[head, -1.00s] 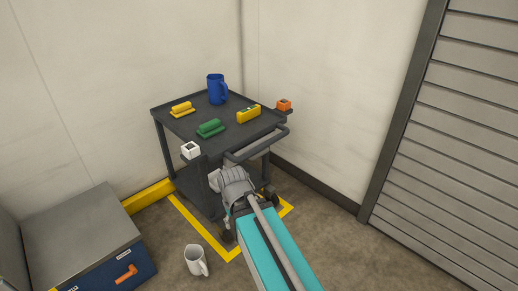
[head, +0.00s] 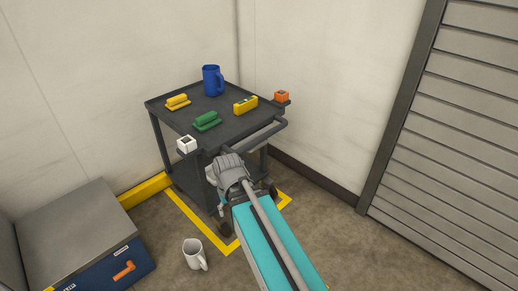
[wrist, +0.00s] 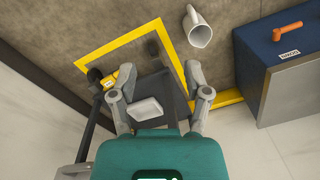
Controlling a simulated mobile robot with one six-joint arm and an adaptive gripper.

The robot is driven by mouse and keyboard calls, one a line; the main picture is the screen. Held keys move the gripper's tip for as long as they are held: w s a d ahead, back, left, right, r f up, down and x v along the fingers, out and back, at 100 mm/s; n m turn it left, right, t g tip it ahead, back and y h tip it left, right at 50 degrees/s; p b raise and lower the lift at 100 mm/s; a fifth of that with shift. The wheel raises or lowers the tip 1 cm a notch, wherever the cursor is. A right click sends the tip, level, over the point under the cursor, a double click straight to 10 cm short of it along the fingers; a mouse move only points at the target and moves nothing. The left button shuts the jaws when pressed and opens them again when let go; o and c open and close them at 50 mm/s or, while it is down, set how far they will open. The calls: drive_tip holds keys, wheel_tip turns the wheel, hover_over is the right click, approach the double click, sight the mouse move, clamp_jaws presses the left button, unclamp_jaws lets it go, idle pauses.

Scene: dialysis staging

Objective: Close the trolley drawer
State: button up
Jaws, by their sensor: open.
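The dark grey trolley (head: 228,131) stands in the corner, with a push bar (head: 262,140) on its front right side. I cannot make out a drawer clearly; my arm covers much of the trolley's front. My gripper (head: 224,182) is just below the top tray's near edge. In the wrist view my gripper (wrist: 154,88) is open, its two fingers wide apart. A pale block (wrist: 146,108) shows between the fingers in front of a dark part of the trolley (wrist: 170,88). I cannot tell whether the fingers touch anything.
A white mug (head: 193,253) and blue cabinet (head: 103,268) are nearby.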

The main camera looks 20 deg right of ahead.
drive_tip(key=w+d+f+m+y+b, duration=0.2)
drive_tip(key=w+d+f+y+b, duration=0.15)
drive_tip(key=w, duration=0.45)
drive_tip(key=m+t+y+b, duration=0.4)
drive_tip(key=t+y+b, duration=0.3)
drive_tip(key=y+b, duration=0.35)
approach(261, 147)
drive_tip(key=d, duration=0.2)
drive_tip(key=shift+s+d+p, duration=0.1)
drive_tip(key=shift+s+p, duration=0.3)
drive_tip(key=b+x, duration=0.1)
drive_tip(key=x, duration=0.6)
drive_tip(key=b+x, duration=0.1)
drive_tip(key=x, duration=0.5)
drive_tip(key=shift+a+r, duration=0.15)
drive_tip(key=shift+a, duration=0.3)
clamp_jaws()
